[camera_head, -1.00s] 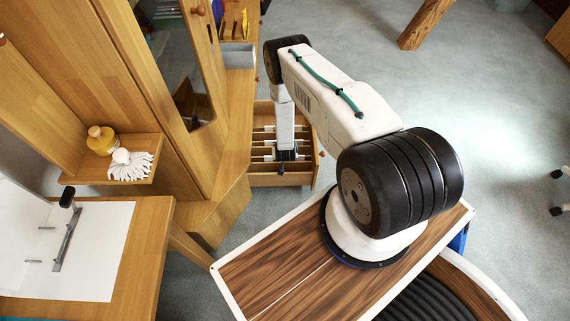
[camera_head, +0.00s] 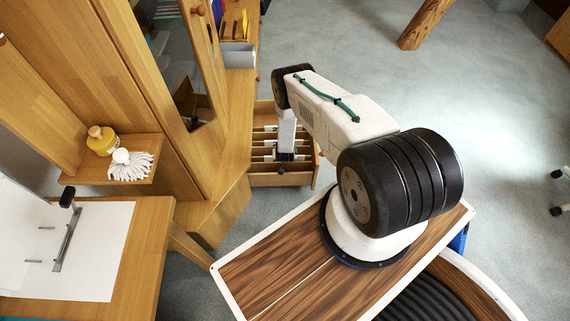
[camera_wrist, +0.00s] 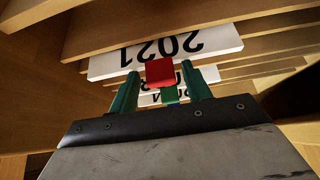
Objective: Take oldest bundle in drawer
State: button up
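The open wooden drawer (camera_head: 265,180) has several cross dividers. My gripper (camera_head: 286,160) points down into it; its fingertips are hidden there. In the wrist view my gripper (camera_wrist: 162,82) has two green fingers standing apart. A small red block (camera_wrist: 160,72) with a green piece (camera_wrist: 170,95) below it shows between them, with gaps on both sides. I cannot tell whether these are parts of bundles. A white card (camera_wrist: 165,50) behind reads "2021" upside down. Further white labels (camera_wrist: 150,99) behind the fingers are partly covered and cannot be read fully.
Wooden divider boards (camera_wrist: 220,30) run close above and beside the fingers. A tall wooden cabinet (camera_head: 150,80) stands left of the drawer. A shelf holds a yellow jar (camera_head: 101,141) and a white glove (camera_head: 130,166).

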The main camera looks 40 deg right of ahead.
grip_shut()
jog(key=shift+r, duration=0.1)
jog(key=shift+r, duration=0.1)
jog(key=shift+r, duration=1.4)
notch_tip(320, 180, up, 8)
dwell(0.6)
dwell(0.4)
